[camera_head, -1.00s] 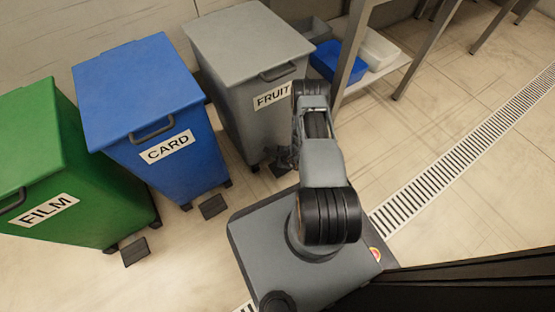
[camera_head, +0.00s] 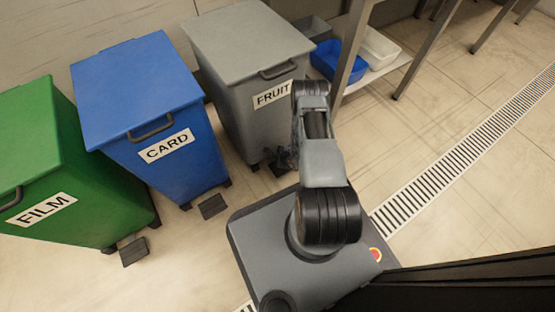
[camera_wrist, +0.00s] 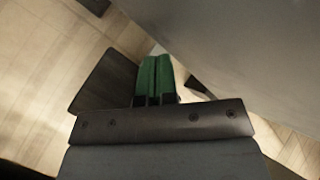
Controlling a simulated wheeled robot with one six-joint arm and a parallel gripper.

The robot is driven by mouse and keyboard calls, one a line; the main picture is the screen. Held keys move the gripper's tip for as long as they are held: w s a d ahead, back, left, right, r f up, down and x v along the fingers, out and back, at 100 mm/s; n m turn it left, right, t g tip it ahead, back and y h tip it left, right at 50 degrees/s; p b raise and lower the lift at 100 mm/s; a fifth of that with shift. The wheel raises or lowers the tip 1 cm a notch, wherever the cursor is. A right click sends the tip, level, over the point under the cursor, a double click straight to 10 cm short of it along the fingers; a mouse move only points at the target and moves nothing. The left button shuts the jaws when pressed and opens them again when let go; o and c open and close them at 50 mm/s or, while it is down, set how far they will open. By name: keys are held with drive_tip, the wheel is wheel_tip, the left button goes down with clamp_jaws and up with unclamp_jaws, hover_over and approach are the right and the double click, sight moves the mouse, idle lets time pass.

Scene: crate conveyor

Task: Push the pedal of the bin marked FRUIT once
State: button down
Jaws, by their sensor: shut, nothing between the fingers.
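The grey bin marked FRUIT (camera_head: 248,55) stands at the upper middle of the head view with its lid shut. Its dark pedal (camera_head: 280,169) shows at the foot of its front, partly covered by my gripper (camera_head: 285,157). In the wrist view my gripper (camera_wrist: 155,72) has its green fingers together and empty. A dark flat plate, apparently the pedal (camera_wrist: 104,82), lies just left of the fingers and partly behind them. The grey bin wall (camera_wrist: 245,45) fills the upper right. I cannot tell whether the fingertips touch the pedal.
The blue CARD bin (camera_head: 150,110) and green FILM bin (camera_head: 75,190) stand to the left, lids shut, with pedals (camera_head: 213,206) (camera_head: 134,251) in front. A shelf (camera_head: 385,75) with blue and white tubs is at the right. Floor beyond it is clear.

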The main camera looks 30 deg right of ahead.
drive_tip(key=shift+s+a+f, duration=0.1)
drive_tip(key=shift+s+f, duration=0.1)
drive_tip(key=shift+f, duration=0.7)
drive_tip(key=shift+s+f, duration=0.15)
drive_tip(key=shift+f, duration=0.7)
idle(1.4)
drive_tip(key=shift+r, duration=0.15)
idle(0.5)
drive_tip(key=shift+r+p, duration=1.3)
drive_tip(key=shift+r, duration=0.1)
drive_tip(key=shift+w+r+p, duration=0.1)
drive_tip(key=shift+r+p, duration=0.25)
drive_tip(key=shift+r, duration=0.2)
drive_tip(key=shift+w+r, duration=0.1)
drive_tip(key=shift+r, duration=0.05)
drive_tip(key=shift+w+r+p, duration=0.1)
drive_tip(key=shift+r+p, duration=1.85)
drive_tip(key=shift+r, duration=0.5)
